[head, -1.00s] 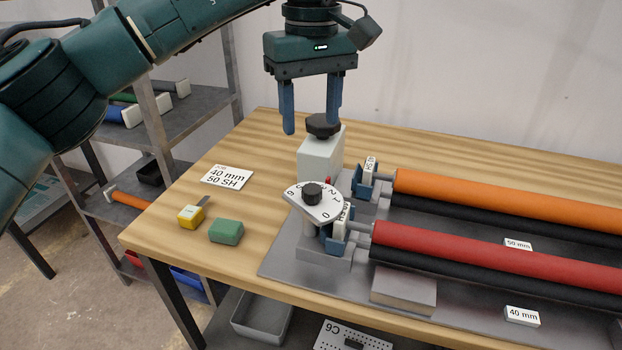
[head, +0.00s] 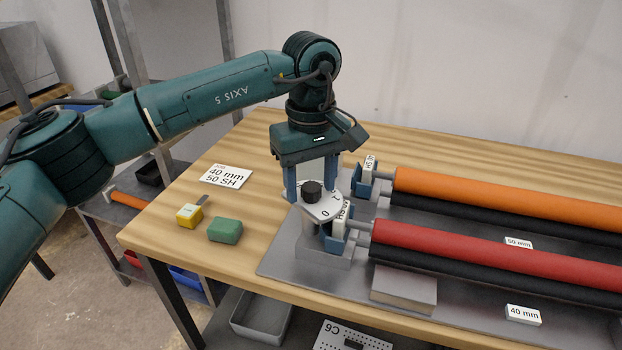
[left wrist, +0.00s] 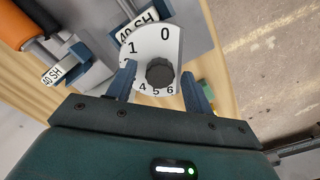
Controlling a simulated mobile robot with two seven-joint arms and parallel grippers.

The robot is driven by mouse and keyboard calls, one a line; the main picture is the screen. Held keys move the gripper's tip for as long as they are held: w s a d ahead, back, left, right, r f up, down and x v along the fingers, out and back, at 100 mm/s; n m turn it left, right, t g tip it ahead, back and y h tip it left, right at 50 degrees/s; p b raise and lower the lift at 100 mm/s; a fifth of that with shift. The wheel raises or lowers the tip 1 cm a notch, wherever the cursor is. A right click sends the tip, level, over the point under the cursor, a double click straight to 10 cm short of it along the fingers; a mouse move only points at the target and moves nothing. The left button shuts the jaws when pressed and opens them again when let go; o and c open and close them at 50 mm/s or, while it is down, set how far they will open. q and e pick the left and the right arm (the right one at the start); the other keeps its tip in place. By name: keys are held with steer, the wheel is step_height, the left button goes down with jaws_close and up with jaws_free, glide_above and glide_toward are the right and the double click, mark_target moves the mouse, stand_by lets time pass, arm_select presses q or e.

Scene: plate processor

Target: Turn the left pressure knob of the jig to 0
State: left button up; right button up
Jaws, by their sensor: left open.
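The left pressure knob (head: 312,192) is a small black knob on a white dial (head: 324,209) at the near left end of the jig (head: 282,262). In the left wrist view the knob (left wrist: 160,72) lies between my left gripper's fingertips (left wrist: 158,76), with a gap on both sides. The dial there (left wrist: 150,42) shows 0, 1, 4, 5 and 6; which number is set I cannot tell. My right gripper is not in view.
The red roller (head: 480,250) and orange roller (head: 500,188) run to the right.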

arm_select(q)
steer(key=c, duration=1)
